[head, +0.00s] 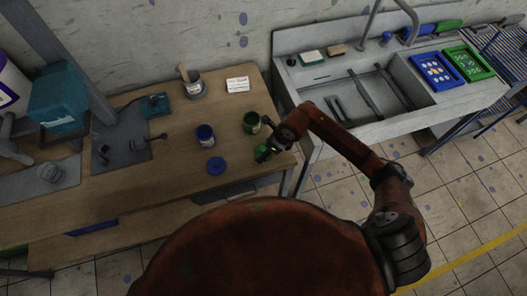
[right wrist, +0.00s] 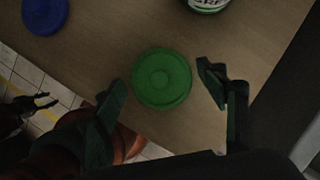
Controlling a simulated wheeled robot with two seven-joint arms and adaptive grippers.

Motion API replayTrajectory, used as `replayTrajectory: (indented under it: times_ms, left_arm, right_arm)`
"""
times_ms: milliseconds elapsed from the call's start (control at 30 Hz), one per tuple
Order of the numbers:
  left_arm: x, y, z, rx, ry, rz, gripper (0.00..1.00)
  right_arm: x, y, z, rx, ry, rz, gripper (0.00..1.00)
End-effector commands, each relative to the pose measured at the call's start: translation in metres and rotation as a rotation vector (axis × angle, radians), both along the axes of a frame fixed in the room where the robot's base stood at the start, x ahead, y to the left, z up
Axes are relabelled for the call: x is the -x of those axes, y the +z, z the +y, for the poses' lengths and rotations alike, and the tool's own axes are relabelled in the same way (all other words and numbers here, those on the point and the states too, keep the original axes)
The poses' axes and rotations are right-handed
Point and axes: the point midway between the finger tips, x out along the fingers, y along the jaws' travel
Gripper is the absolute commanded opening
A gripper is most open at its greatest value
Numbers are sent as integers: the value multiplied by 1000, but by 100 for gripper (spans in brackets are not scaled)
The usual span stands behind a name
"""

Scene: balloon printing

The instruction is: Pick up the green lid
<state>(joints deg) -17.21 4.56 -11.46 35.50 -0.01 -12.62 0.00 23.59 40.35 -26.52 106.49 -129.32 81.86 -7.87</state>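The green lid (head: 261,151) lies flat near the front right edge of the wooden table. In the right wrist view the lid (right wrist: 161,79) is round with a raised ring, between and slightly beyond my fingertips. My right gripper (right wrist: 163,84) is open, one finger on each side of the lid, with gaps to both. In the head view my right gripper (head: 270,153) partly covers the lid. What looks like my left gripper (right wrist: 48,101) shows small and dark at the left of the right wrist view, its two fingers apart and empty.
A green jar (head: 251,123) stands just behind the lid. A blue jar (head: 205,135) and a blue lid (head: 216,166) are to its left. A cup (head: 194,87) and a white card (head: 237,85) are farther back. The sink (head: 362,95) is at the right.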

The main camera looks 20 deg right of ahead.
Motion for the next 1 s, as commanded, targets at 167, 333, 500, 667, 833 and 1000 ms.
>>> replayTrajectory:
  times_ms: [167,333,500,667,833,1000]
  left_arm:
    - [0,0,1,-1,0,0,40]
    - [0,0,1,-1,0,0,40]
    - [0,0,1,-1,0,-1,40]
    - [0,0,1,-1,0,-1,40]
    - [0,-1,1,-1,0,-1,40]
    - [0,-6,1,0,0,1,40]
  right_arm:
    - [0,0,0,0,0,0,52]
    - [0,0,0,0,0,0,46]
    - [0,0,0,0,0,0,46]
    - [0,0,0,1,0,1,46]
    - [0,7,0,0,1,-2,46]
    - [-1,29,0,1,2,-4,46]
